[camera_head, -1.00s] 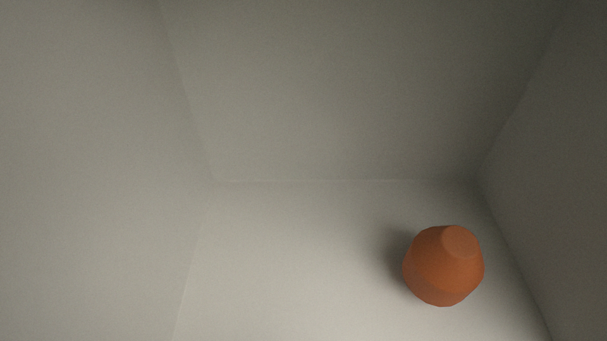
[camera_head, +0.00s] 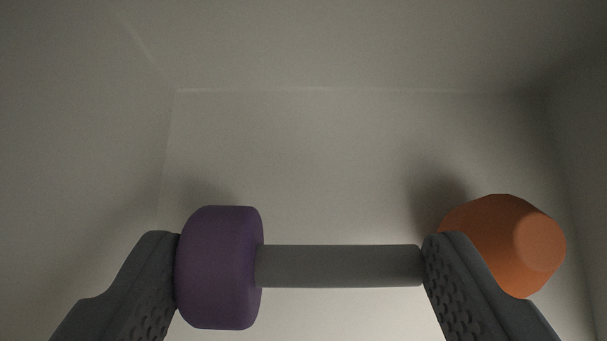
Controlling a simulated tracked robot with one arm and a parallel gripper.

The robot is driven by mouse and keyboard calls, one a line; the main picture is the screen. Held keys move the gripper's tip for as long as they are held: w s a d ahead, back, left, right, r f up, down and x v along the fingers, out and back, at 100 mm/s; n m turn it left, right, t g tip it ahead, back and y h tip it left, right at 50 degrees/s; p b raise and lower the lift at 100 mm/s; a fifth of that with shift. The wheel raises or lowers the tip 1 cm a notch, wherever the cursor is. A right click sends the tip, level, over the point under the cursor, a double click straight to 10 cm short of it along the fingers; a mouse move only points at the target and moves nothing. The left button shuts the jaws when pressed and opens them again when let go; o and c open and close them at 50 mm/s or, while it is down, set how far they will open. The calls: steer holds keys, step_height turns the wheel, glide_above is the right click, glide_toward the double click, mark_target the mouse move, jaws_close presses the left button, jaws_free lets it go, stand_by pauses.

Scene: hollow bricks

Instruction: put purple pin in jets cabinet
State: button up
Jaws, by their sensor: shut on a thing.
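The purple pin (camera_head: 218,268) has a thick purple head at the left and a grey shaft (camera_head: 338,266) running to the right. My gripper (camera_head: 300,275) is shut on it lengthwise, with the left finger against the purple head and the right finger against the shaft's end. The pin lies level across the lower part of the view, inside a pale grey box-like compartment (camera_head: 300,140) with walls at the left, back and right. No marking on the compartment shows, so I cannot tell whether it is the jets cabinet. The gap between pin and floor is hard to judge.
An orange faceted object (camera_head: 515,243) sits on the compartment floor at the right, close to my right finger, which partly covers it. I cannot tell if they touch. The floor in the middle and at the left is clear.

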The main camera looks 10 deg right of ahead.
steer(key=shift+w+d+r, duration=0.1)
steer(key=shift+w+d, duration=0.05)
steer(key=shift+w, duration=0.4)
steer(key=shift+w+d, duration=0.15)
steer(key=shift+w, duration=0.3)
steer(key=shift+f+p, duration=0.4)
steer(key=shift+f, duration=0.45)
steer(key=o, duration=0.7)
